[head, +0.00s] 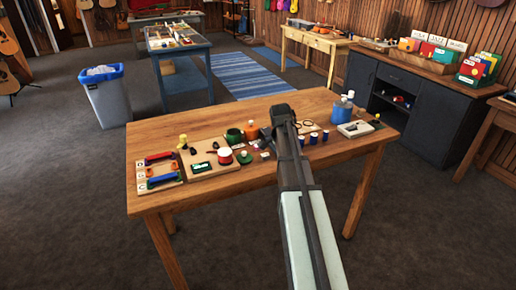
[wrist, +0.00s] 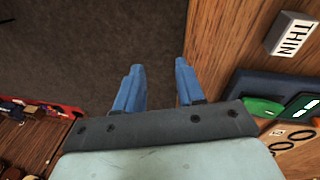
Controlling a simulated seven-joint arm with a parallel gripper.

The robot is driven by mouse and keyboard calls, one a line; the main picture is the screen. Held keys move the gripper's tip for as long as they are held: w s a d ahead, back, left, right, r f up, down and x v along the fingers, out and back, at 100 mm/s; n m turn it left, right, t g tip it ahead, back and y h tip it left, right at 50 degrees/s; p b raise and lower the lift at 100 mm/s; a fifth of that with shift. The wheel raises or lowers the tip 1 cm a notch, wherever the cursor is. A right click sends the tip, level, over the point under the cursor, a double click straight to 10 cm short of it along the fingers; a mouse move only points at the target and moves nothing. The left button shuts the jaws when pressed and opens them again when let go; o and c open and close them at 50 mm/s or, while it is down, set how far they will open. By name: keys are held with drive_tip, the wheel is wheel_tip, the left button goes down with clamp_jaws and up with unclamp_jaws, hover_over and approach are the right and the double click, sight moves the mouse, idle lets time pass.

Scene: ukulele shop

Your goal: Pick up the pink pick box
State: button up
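My gripper (wrist: 160,66) shows in the wrist view with its two blue fingers apart and nothing between them. Beyond the fingertips there is dark floor and the edge of a wooden surface. In the head view my arm reaches over the wooden table (head: 225,118), and its end hides part of the tabletop's middle. I cannot clearly make out the pink pick box. A small pinkish patch (head: 256,144) lies among the small items just left of my arm, too small to identify. No pink box shows in the wrist view.
A wooden board (head: 205,170) with small items lies left on the table, beside red and blue bars (head: 161,171). A blue bottle (head: 341,108) and a pale device (head: 355,129) stand right. The wrist view shows a block marked THIN (wrist: 290,34). The table's front strip is clear.

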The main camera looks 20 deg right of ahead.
drive_tip(key=w+a+r+m+t+y, duration=0.1)
drive_tip(key=w+a+r, duration=0.1)
drive_tip(key=w+r, duration=0.55)
drive_tip(key=w+a+r+t+y, duration=0.15)
drive_tip(key=w+r, duration=0.35)
drive_tip(key=w, duration=0.6)
drive_tip(key=shift+m+g+h, duration=0.3)
drive_tip(key=shift+g+h, duration=0.05)
drive_tip(key=shift+h, duration=0.1)
drive_tip(key=f, duration=0.9)
drive_tip(key=a+f, duration=0.1)
drive_tip(key=f, duration=0.3)
drive_tip(key=shift+s+f, duration=0.1)
drive_tip(key=shift+f, duration=0.25)
clamp_jaws()
